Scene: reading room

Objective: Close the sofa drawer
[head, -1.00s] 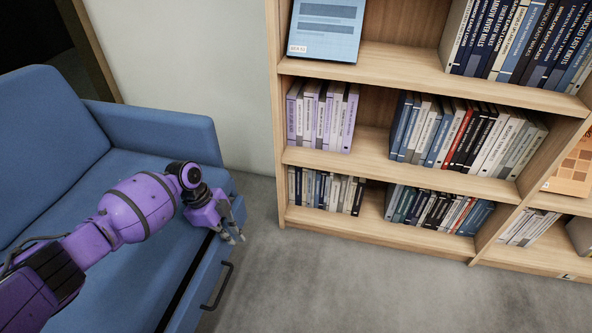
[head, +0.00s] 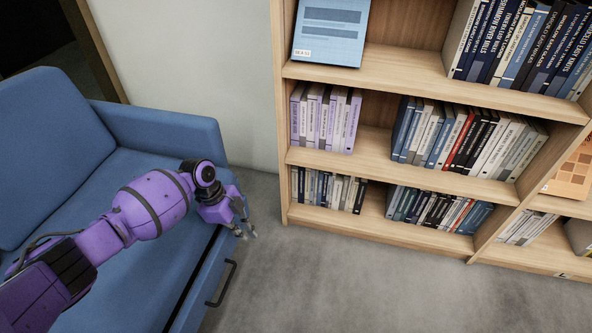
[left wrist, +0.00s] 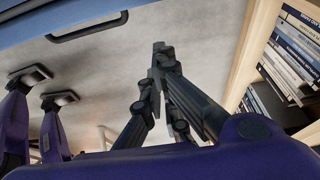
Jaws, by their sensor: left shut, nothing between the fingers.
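The blue sofa (head: 110,215) stands at the left in the head view. Its drawer (head: 190,314) juts out below the seat, with a dark gap between them. The drawer's black bar handle (head: 222,284) is on the front face. My left gripper (head: 246,232) is over the floor just beyond the drawer's front, farther back than the handle and apart from it. In the left wrist view, the left gripper's fingers (left wrist: 160,52) are together and empty. The handle (left wrist: 88,28) also shows there at the upper left. My right gripper is not visible.
A wooden bookcase (head: 400,170) with rows of books stands at the back and right. Grey carpet (head: 330,285) lies free between it and the sofa. The sofa's armrest (head: 170,135) is behind my left forearm.

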